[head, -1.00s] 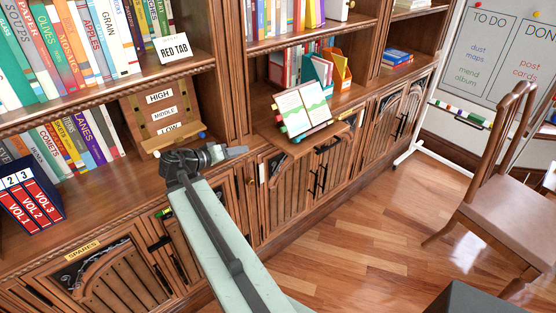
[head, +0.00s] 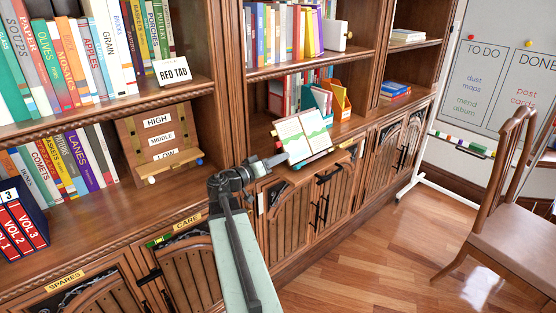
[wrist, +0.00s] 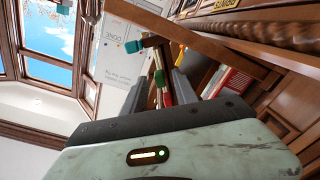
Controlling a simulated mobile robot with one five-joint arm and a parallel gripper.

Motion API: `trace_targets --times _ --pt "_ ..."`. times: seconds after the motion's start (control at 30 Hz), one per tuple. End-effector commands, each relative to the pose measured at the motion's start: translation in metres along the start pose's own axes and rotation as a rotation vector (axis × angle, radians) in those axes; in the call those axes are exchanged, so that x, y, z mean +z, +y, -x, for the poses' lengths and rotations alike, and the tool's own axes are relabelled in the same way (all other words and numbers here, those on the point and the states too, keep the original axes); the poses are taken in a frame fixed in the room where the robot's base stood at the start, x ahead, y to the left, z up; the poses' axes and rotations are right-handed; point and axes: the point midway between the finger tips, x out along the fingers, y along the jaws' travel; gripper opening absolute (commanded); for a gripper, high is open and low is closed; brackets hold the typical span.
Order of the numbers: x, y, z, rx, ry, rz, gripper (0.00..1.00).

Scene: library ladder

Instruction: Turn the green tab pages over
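The open book (head: 305,130), with white pages and a green band across them, rests tilted on a wooden stand on the middle shelf ledge. My gripper (head: 277,159) is at the book's lower left edge in the head view. In the wrist view my gripper (wrist: 161,88) has its fingers apart. A green tab (wrist: 158,78) and a red tab (wrist: 167,98) show in the gap between the fingertips; I cannot tell whether they touch. A teal tab (wrist: 131,46) shows farther up and left. In the head view my gripper partly hides the tabs.
Teal and orange file holders (head: 340,102) stand behind the book. A HIGH/MIDDLE/LOW board (head: 160,140) stands to the left. Cabinet doors (head: 320,195) lie below the ledge.

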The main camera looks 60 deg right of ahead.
Motion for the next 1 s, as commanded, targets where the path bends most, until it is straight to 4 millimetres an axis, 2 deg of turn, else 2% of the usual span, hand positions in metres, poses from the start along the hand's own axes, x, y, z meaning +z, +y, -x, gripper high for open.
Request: trace_targets --times 0.2,0.23,0.33,0.37,1.0 --pt "0.0001 -0.0002 -0.0008 -0.001 0.0 0.0 0.35" --pt "0.0001 -0.0002 -0.0008 -0.001 0.0 0.0 0.32" --pt "0.0 -0.0002 -0.0006 -0.001 0.0 0.0 0.04" --pt "0.0 -0.0003 -0.0005 -0.001 0.0 0.0 0.0" --pt "0.0 -0.0007 0.0001 -0.002 0.0 0.0 0.0"
